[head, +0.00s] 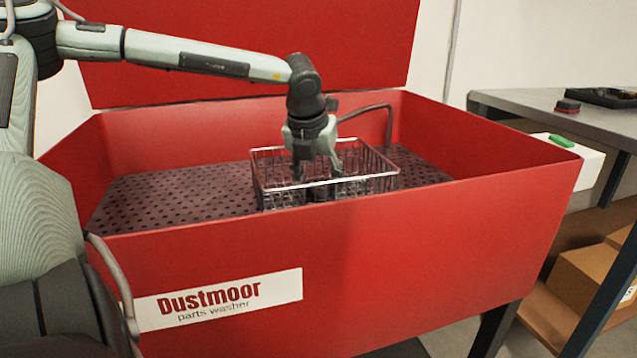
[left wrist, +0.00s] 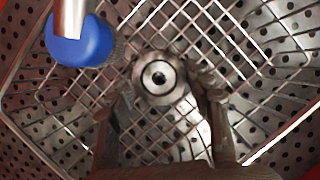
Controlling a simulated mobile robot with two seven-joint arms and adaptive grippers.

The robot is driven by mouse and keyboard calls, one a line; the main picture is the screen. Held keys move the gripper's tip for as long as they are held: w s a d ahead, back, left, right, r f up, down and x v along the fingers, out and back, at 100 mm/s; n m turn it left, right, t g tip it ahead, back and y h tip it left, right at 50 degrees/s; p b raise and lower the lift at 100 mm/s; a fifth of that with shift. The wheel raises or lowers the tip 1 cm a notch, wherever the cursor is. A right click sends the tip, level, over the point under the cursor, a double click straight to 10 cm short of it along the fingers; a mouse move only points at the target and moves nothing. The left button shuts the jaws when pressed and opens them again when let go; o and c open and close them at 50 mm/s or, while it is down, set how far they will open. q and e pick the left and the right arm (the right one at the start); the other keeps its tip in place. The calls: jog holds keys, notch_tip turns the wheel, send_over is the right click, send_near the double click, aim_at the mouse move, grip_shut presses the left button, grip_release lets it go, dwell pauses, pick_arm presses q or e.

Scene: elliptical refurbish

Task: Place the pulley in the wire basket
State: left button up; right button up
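The pulley (left wrist: 159,77), a small round metal piece with a dark centre hole, is inside the wire basket (head: 378,184), seen from above in the left wrist view. The basket's mesh also shows in the left wrist view (left wrist: 215,30). My left gripper (head: 318,172) points down into the basket. Its fingers (left wrist: 160,85) are spread, one on each side of the pulley, with little gap; I cannot tell whether they touch it. In the head view basket wires and the gripper largely hide the pulley. My right gripper is not in view.
The basket stands on the perforated floor (head: 170,195) of the red parts washer (head: 400,250), whose walls surround it. A bent hose (head: 375,108) rises behind the basket. A blue-collared brush (left wrist: 82,42) is near the gripper. A grey table (head: 530,104) stands at right.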

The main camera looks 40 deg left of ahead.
pick_arm(q)
jog(key=o, duration=0.5)
jog(key=shift+c, duration=0.2)
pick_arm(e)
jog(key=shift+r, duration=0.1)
pick_arm(q)
jog(key=shift+r, duration=0.4)
jog(key=v, duration=1.1)
jog(key=shift+s+r+p, duration=0.2)
jog(key=shift+p, duration=0.25)
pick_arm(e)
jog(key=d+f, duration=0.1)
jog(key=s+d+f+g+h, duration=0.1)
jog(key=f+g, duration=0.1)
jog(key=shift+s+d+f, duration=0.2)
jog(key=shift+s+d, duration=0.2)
